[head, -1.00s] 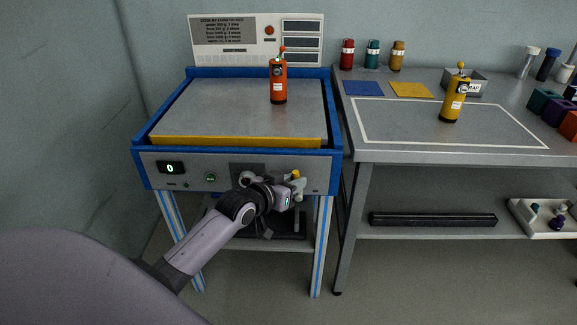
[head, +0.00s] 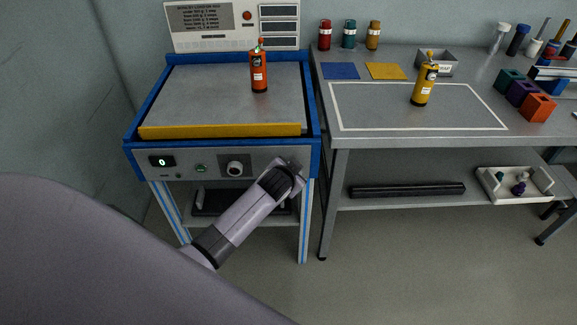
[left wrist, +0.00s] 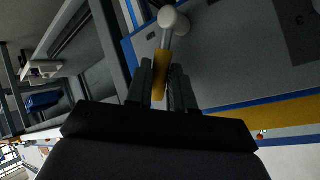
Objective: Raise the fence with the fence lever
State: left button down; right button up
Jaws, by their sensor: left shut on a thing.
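The yellow fence (head: 220,131) runs along the front edge of the grey plate on the blue-framed machine. In the left wrist view the fence lever (left wrist: 160,72) has a pale round hub, a grey shaft and a yellow grip. My left gripper (left wrist: 162,82) is shut on the yellow grip, one dark finger on each side. In the head view my left arm reaches the right part of the front panel, and its wrist hides the fingers and lever. My right gripper is in neither view.
An orange bottle (head: 259,72) stands on the plate (head: 200,95) behind the fence. The front panel has a display (head: 162,161) reading 0 and a round knob (head: 235,169). A workbench (head: 420,140) with a yellow bottle (head: 424,85) stands close on the right.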

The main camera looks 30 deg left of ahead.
pick_arm(q)
jog(key=shift+d+f, duration=0.15)
jog(key=shift+d, duration=0.05)
dwell(0.5)
jog(key=c, duration=1.2)
grip_release()
jog(key=shift+w, duration=0.1)
jog(key=shift+c, duration=0.2)
jog(key=p+v, duration=0.1)
jog(key=v, duration=0.6)
jog(key=shift+p, duration=0.4)
jog(key=shift+d, duration=0.15)
jog(key=s+d+f+h, duration=0.2)
jog(key=s+d, duration=0.1)
jog(key=s, duration=0.8)
jog(key=s+d+f+n+h, duration=0.1)
jog(key=s+d+f+h, duration=0.1)
jog(key=s, duration=1)
jog(key=shift+s+d+f+h+p, duration=0.3)
jog(key=shift+d+f+h+p, duration=0.15)
jog(key=shift+d+f, duration=0.55)
